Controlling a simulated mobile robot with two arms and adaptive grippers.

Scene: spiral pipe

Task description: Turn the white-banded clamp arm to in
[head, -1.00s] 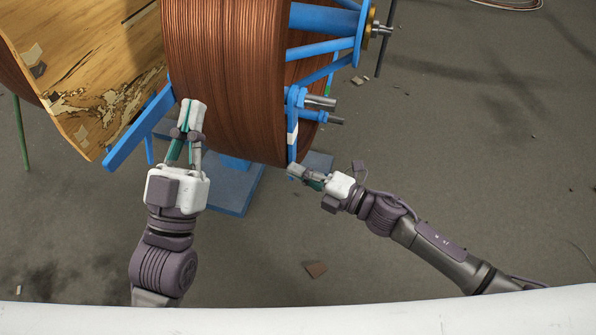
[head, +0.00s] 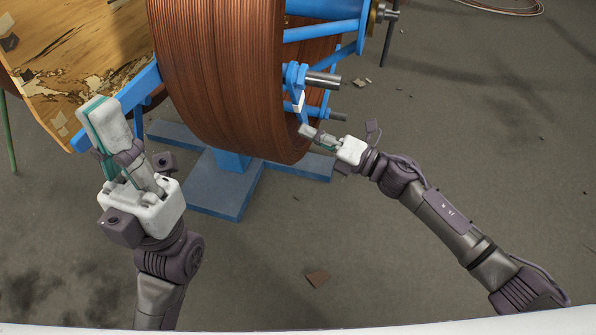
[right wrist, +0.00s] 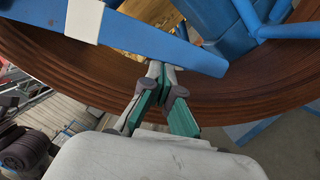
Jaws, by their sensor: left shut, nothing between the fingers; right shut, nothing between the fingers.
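The blue clamp arm (head: 302,115) with a white band (head: 298,102) hangs from its pivot at the right rim of the copper-coloured coil (head: 225,85), its lower end leaning slightly right. In the right wrist view the arm (right wrist: 150,42) and its white band (right wrist: 83,20) cross in front of the coil (right wrist: 240,103). My right gripper (head: 306,131) is shut and empty. Its fingertips (right wrist: 163,68) are at the arm's lower edge and look close or touching; contact is unclear. My left gripper (head: 98,108) is shut and empty, left of the coil.
A wooden sheet (head: 80,50) lies left of the coil over a blue frame. Blue spokes (head: 320,32) and a grey rod (head: 323,80) stick out on the coil's right. The blue base (head: 225,195) stands on the floor below. The floor at right is open.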

